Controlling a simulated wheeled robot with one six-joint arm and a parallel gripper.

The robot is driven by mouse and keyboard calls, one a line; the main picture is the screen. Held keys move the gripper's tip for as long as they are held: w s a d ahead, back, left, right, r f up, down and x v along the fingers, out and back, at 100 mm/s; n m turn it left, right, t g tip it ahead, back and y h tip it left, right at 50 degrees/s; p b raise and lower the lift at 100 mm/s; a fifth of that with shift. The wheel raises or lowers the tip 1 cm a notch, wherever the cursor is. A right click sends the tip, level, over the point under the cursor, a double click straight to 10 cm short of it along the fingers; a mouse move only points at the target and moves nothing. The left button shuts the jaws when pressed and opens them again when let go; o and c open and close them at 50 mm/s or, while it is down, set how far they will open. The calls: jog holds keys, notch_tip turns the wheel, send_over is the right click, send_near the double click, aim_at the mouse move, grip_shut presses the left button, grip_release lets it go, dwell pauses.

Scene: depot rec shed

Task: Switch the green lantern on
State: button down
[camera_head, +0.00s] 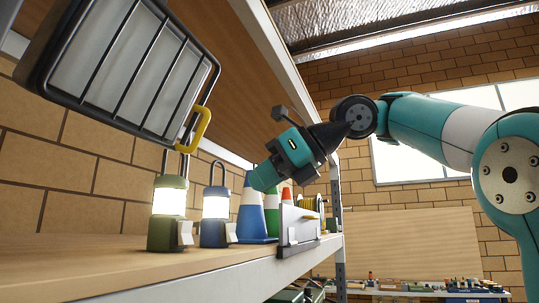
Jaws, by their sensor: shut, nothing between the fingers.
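The green lantern (163,233) stands upright on the wooden shelf, left of a blue lantern (212,234). Its lamp section looks bright white, as does the blue one's; I cannot tell for sure whether either is lit. A pale grey lever-like part (185,233) shows on the green lantern's right side. My gripper (262,180) is shut and empty, above the shelf and in front of the cones. In the picture it is right of both lanterns and higher than their bases, apart from the green lantern.
A large caged lamp (125,65) with a yellow handle hangs at upper left, close above the lanterns. A blue cone (252,215), a green cone (271,212) and a grey holder (298,226) stand right of the lanterns. The shelf front left (80,270) is clear.

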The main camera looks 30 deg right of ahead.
jog(key=shift+s+d+r+p, duration=0.3)
jog(key=shift+s+r+p, duration=0.1)
jog(key=shift+p, duration=0.15)
jog(key=shift+f, duration=0.15)
